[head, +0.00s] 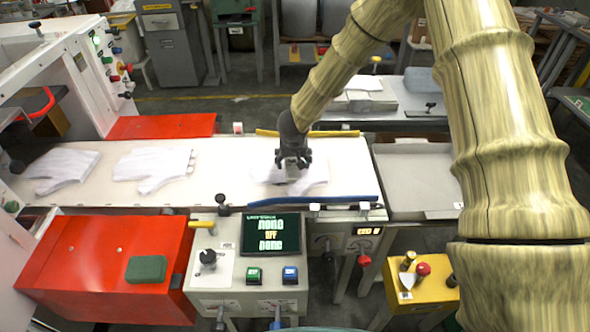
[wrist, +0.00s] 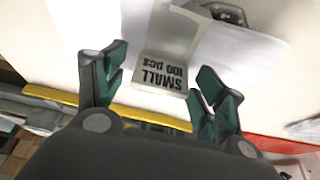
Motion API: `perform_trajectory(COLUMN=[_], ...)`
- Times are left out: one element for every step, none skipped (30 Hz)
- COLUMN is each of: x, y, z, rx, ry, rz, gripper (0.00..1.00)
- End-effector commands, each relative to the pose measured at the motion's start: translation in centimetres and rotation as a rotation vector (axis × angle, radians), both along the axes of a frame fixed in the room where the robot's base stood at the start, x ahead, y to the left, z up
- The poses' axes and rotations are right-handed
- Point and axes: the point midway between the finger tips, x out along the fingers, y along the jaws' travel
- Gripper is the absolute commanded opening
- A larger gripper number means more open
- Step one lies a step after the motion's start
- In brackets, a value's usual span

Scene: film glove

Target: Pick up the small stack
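The small stack (wrist: 165,72) carries a grey label reading "SMALL 100 pcs" in the wrist view. In the head view it is a pale glove-like stack (head: 312,180) on the white belt, partly hidden under my gripper (head: 293,168). In the wrist view my gripper (wrist: 156,90) is open. Its two dark green fingers stand apart on either side of the label, with the label just beyond the fingertips. Nothing is held between them. I cannot tell whether the fingertips touch the stack.
Two more white glove stacks (head: 152,168) and (head: 62,170) lie further left on the white belt (head: 225,185). A blue rail (head: 315,201) edges the near side and a yellow rail (head: 335,133) the far side. A grey tray (head: 415,180) is to the right.

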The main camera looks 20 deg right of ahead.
Motion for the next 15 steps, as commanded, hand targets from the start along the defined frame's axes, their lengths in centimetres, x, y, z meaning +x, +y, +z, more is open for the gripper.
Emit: perform_trajectory(x=[0.0,0.0,-0.01,-0.01,-0.01,-0.01,-0.02,-0.01,-0.01,-0.01,-0.01,-0.02,-0.01,-0.01,-0.01], y=[0.0,0.0,0.0,0.0,0.0,0.0,-0.01,0.0,0.0,0.0,-0.01,0.0,-0.01,-0.01,-0.01], z=[0.01,0.01,0.01,0.01,0.01,0.01,0.01,0.02,0.02,0.02,0.02,0.01,0.03,0.06,0.19], rx=[0.0,0.0,0.0,0.0,0.0,0.0,0.0,0.0,0.0,0.0,0.0,0.0,0.0,0.0,0.0], ry=[0.0,0.0,0.0,0.0,0.0,0.0,0.0,0.0,0.0,0.0,0.0,0.0,0.0,0.0,0.0], rz=[0.0,0.0,0.0,0.0,0.0,0.0,0.0,0.0,0.0,0.0,0.0,0.0,0.0,0.0,0.0], gripper=[0.55,0.49,0.42,0.37,0.31,0.24,0.24,0.24,0.24,0.24,0.24,0.24,0.24,0.24,0.24])
